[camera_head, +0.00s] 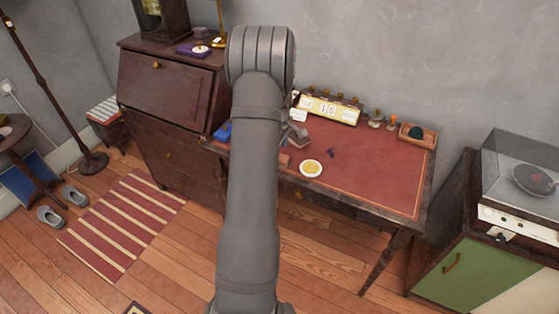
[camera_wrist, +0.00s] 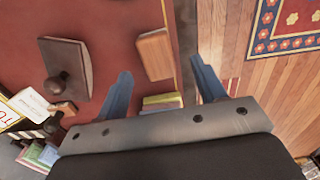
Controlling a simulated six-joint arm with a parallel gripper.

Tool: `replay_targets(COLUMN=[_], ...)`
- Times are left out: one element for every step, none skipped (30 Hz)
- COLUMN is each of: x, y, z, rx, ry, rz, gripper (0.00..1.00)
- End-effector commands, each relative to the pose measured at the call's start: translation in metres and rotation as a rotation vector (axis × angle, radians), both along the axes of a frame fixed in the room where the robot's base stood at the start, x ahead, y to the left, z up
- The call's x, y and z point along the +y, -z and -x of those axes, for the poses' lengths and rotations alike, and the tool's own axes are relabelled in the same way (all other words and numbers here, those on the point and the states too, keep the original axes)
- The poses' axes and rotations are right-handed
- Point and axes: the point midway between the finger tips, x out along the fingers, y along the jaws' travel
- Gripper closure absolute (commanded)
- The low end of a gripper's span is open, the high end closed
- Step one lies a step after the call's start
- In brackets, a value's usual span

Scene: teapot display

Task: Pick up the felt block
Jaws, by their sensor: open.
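A small reddish-brown block with a paler side, which looks like the felt block (camera_wrist: 154,56), lies on the red desktop (camera_wrist: 110,25) near its edge in the wrist view. It also shows in the head view (camera_head: 284,160), just right of my arm. My gripper (camera_wrist: 161,66) is open and empty, with its two blue-grey fingers apart. In the wrist view the block appears between and slightly beyond the fingertips, with no clear contact. In the head view my arm hides the gripper.
A knobbed rocker blotter (camera_wrist: 68,72) lies left of the block. Yellow and green stacked pieces (camera_wrist: 160,102) show near the palm, partly hidden. The right desktop is mostly clear.

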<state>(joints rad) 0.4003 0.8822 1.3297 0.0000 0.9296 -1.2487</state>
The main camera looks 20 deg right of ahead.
Motion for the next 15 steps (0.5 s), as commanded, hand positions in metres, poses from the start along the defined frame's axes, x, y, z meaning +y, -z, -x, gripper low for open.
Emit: replay_targets(x=[0.000, 0.000, 0.000, 0.000, 0.000, -0.001, 0.000, -0.001, -0.001, -0.001, -0.001, -0.001, -0.001, -0.001, -0.001], y=[0.006, 0.009, 0.015, 0.020, 0.024, 0.031, 0.036, 0.039, 0.043, 0.045, 0.047, 0.047, 0.047, 0.047, 0.047], z=[0.000, -0.001, -0.002, -0.002, -0.003, -0.003, -0.003, -0.003, -0.004, -0.004, -0.004, -0.004, -0.004, -0.004, -0.004], rx=[0.002, 0.002, 0.003, 0.003, 0.003, 0.003, 0.004, 0.003, 0.002, 0.001, 0.001, 0.001, 0.000, 0.000, 0.000], ry=[0.000, 0.000, 0.000, 0.000, 0.000, 0.000, 0.000, 0.000, 0.000, 0.000, 0.000, 0.000, 0.000, 0.000, 0.000], rz=[-0.001, -0.001, -0.001, -0.001, -0.001, -0.001, -0.002, -0.001, -0.001, -0.001, -0.001, -0.001, 0.000, 0.000, 0.000], gripper=[0.36, 0.36, 0.36, 0.36, 0.36, 0.36, 0.36, 0.36, 0.36, 0.36, 0.36, 0.36, 0.36, 0.36, 0.36])
